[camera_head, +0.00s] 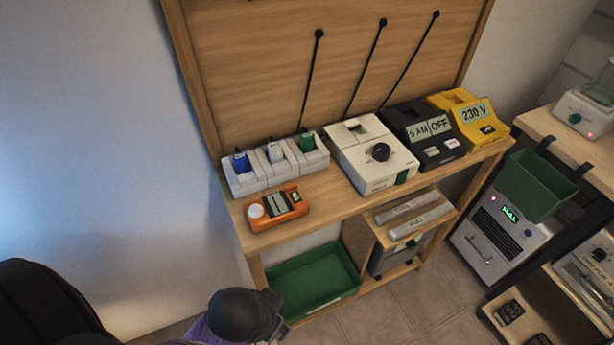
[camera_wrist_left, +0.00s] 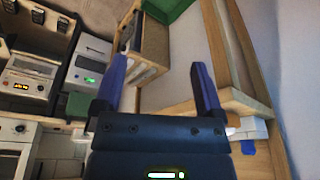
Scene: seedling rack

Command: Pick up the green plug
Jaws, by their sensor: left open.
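The green plug (camera_head: 307,143) sits upright in the rightmost of three white socket blocks (camera_head: 317,161) on the bench top. A blue plug (camera_head: 240,163) is in the left block and a white plug (camera_head: 275,153) in the middle one. My left gripper (camera_wrist_left: 158,85) is open and empty in the wrist view, with its two fingers well apart. In the head view my left arm is at the bottom, in front of and below the bench top, and its fingers cannot be made out. The green plug cannot be made out in the wrist view. My right gripper is not in view.
An orange meter (camera_head: 276,208) lies in front of the sockets. A white box with a knob (camera_head: 374,157), a black unit (camera_head: 424,135) and a yellow unit (camera_head: 468,118) stand to the right. A green tray (camera_head: 312,277) is on the lower shelf. The backboard (camera_head: 270,60) rises behind.

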